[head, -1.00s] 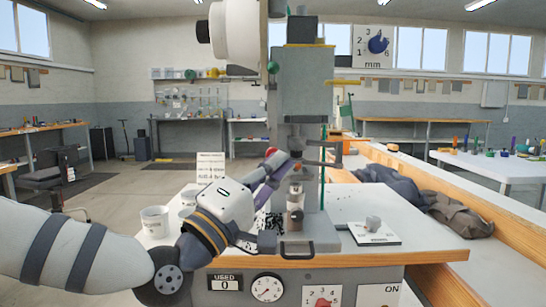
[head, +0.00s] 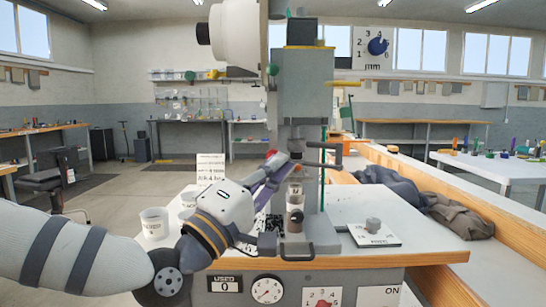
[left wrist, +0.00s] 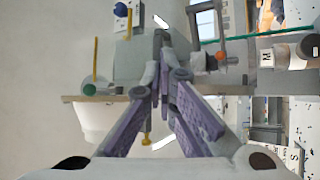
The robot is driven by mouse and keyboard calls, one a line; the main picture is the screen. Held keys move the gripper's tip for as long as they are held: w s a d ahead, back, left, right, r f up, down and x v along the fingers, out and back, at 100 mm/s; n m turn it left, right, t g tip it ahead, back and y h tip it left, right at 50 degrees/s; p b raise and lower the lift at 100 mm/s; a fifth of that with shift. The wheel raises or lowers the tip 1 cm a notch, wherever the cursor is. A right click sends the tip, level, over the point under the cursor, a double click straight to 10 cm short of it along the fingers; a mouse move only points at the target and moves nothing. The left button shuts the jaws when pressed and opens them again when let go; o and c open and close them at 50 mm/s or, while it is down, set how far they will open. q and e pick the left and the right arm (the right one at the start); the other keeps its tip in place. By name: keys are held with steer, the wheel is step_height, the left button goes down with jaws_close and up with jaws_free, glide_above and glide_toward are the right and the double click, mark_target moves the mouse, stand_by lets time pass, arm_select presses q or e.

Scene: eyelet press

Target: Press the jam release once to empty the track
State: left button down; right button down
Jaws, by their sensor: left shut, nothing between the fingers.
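The eyelet press (head: 303,95) is a tall grey machine on a wood-edged bench. My left gripper (head: 284,160) is shut and empty, its purple-padded fingers beside the lower left of the press head. In the left wrist view the fingertips (left wrist: 162,36) meet in front of the grey press body. A red round part (head: 270,153) shows just behind the fingers, partly hidden; I cannot tell whether it is the jam release. The track is not clearly visible. Dark bits (head: 262,222) lie left of the press base. My right gripper is not in view.
White cups (head: 154,223) and a printed card (head: 210,168) stand at left on the bench. A plate with a grey knob (head: 374,228) lies at right. The front panel has a USED counter (head: 225,284) reading 0 and a gauge (head: 267,289).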

arm_select(q)
steer(key=shift+w, duration=0.45)
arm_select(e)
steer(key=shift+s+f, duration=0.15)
arm_select(q)
steer(key=shift+w+b, duration=0.45)
steer(key=shift+w, duration=0.3)
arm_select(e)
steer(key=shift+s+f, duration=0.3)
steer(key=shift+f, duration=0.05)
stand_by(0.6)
arm_select(q)
steer(key=shift+s+p, duration=0.5)
steer(key=shift+s, duration=0.7)
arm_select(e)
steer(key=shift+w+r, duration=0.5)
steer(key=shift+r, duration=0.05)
arm_select(q)
steer(key=shift+s, duration=0.1)
